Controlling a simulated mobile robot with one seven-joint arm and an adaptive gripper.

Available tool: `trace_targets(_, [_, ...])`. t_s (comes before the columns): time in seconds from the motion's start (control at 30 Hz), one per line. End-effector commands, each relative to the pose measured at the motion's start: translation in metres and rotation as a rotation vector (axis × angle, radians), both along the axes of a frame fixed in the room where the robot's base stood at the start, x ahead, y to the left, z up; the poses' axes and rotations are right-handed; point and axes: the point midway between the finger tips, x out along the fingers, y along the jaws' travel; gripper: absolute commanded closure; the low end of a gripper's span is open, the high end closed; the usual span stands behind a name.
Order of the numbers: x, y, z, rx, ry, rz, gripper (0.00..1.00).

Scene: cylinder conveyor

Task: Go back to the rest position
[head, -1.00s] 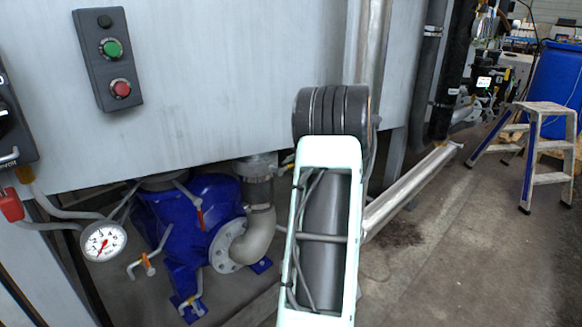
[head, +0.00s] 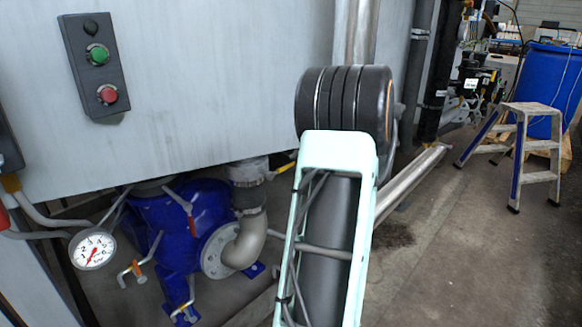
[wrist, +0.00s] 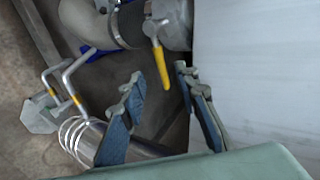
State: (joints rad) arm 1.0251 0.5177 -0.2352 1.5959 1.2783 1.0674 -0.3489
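In the wrist view my gripper (wrist: 160,76) is open, its two blue-padded fingers apart with nothing between them. Beyond the fingertips a yellow valve lever (wrist: 161,66) hangs next to a pipe with a dark sleeve. In the head view my arm reaches forward in front of the grey metal cabinet (head: 200,90). My gripper is hidden behind the arm there.
A control box with green and red buttons (head: 93,68) is on the cabinet. Below are a blue pump (head: 190,235) and a pressure gauge (head: 92,249). A step stool (head: 530,150) and blue barrel (head: 550,90) stand right. The right floor is mostly clear.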

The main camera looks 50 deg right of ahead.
Motion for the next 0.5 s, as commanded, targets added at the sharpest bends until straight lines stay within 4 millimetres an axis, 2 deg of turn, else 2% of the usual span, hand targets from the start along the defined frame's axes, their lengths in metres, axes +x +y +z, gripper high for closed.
trace_targets(0.2, [-0.016,0.0,0.011,-0.001,0.0,-0.001,0.71])
trace_targets(0.5, [-0.018,0.0,0.012,0.0,0.0,0.0,0.71])
